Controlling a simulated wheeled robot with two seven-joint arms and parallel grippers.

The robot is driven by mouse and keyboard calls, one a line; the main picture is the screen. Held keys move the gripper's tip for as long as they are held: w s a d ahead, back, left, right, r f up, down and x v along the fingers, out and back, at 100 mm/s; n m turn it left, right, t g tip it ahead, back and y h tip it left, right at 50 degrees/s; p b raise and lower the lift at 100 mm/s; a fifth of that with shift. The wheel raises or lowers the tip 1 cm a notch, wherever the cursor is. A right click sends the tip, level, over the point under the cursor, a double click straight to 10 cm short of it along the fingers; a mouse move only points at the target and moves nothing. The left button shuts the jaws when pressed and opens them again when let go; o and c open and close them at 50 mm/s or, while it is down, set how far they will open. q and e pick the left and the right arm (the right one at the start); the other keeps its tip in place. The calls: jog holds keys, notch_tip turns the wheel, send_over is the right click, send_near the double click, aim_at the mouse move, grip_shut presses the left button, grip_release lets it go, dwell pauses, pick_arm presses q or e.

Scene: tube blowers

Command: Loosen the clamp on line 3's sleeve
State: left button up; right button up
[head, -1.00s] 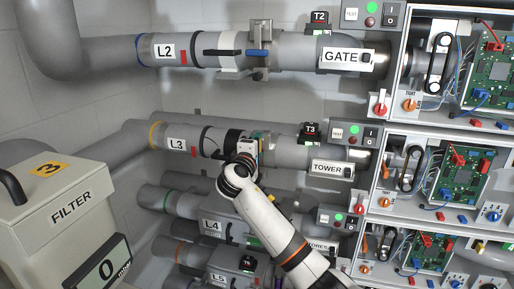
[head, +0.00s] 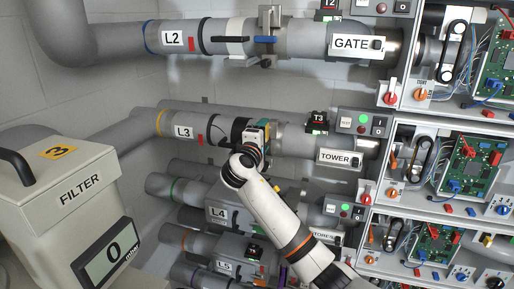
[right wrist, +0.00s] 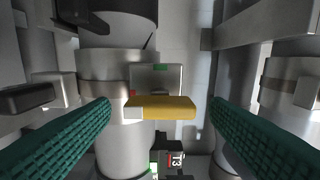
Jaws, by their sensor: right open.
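Line 3's pipe (head: 295,142), labelled L3, runs across the middle of the head view. Its black sleeve (head: 240,127) shows just left of my right gripper (head: 256,136), which hides much of the clamp. In the right wrist view, the dark sleeve (right wrist: 118,24) is at the top and a metal band (right wrist: 105,65) circles the pipe. The clamp's yellow lever (right wrist: 170,106), with a pale end, lies crosswise between the green fingers of my right gripper (right wrist: 160,130). The gripper is open, with gaps between fingers and lever. My left gripper is out of view.
Line 2's pipe (head: 310,38), with a blue lever (head: 265,40), runs above; L4 and L5 run below. Open electrical boxes (head: 450,165) stand at right. The filter box (head: 75,205) fills the lower left. The T3 tag (head: 318,118) sits right of my gripper.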

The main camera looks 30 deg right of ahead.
jog(key=b+v, duration=0.3)
jog(key=v, duration=0.7)
jog(key=shift+s+a+b, duration=0.25)
jog(key=shift+b, duration=0.15)
jog(key=shift+f, duration=0.1)
